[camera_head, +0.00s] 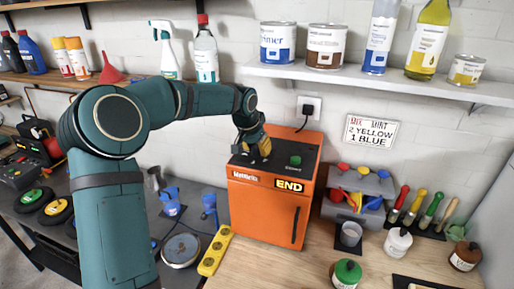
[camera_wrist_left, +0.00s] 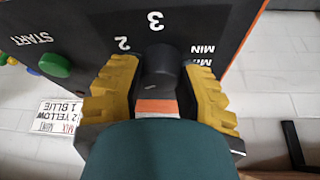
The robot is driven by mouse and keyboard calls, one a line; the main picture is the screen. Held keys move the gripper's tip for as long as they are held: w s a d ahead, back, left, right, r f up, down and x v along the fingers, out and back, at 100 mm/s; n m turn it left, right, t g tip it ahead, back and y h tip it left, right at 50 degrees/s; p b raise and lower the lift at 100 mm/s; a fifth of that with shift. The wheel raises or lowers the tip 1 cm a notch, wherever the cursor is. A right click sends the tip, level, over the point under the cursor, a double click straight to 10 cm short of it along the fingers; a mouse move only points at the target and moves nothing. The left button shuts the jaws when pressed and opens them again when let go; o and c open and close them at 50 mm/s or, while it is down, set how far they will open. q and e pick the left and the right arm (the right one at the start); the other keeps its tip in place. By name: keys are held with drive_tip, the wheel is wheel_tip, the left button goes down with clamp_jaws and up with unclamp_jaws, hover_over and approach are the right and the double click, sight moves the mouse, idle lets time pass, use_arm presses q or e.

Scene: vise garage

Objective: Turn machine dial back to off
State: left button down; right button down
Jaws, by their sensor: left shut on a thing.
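The orange machine (camera_head: 262,212) stands on the wooden bench with a black sloped top panel and an "END" display (camera_head: 289,185) on its front. My left gripper (camera_head: 257,152) reaches down to the left part of that panel. In the left wrist view its yellow fingers lie on both sides of the black dial (camera_wrist_left: 160,62), shut on it. The numbers 2 and 3 and "MIN" are printed around the dial; the fingers cover other marks. A green start button (camera_wrist_left: 55,65) is on the same panel, apart from the fingers. My right gripper is not in view.
A shelf (camera_head: 380,84) with cans and bottles hangs above the machine. A grey rack (camera_head: 358,180) with coloured scoops stands close on its right, and a yellow power strip (camera_head: 215,250) lies on its left. The bench in front is mostly clear.

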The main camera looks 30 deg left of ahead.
use_arm(q)
drive_tip(key=n+y+b, duration=0.1)
drive_tip(key=n+b, duration=0.1)
drive_tip(key=n, duration=0.1)
drive_tip(key=shift+d+f+b, duration=0.1)
drive_tip(key=shift+b, duration=0.3)
drive_tip(key=n+y+b, duration=0.1)
drive_tip(key=n, duration=0.1)
drive_tip(key=shift+n+b, duration=0.3)
drive_tip(key=n+g+y+b, duration=0.1)
drive_tip(key=n, duration=0.1)
drive_tip(key=shift+n, duration=0.3)
drive_tip(key=shift+n+g+y, duration=0.5)
drive_tip(key=shift+n+g, duration=0.1)
drive_tip(key=shift+n, duration=1.3)
drive_tip(key=c, duration=0.6)
unclamp_jaws()
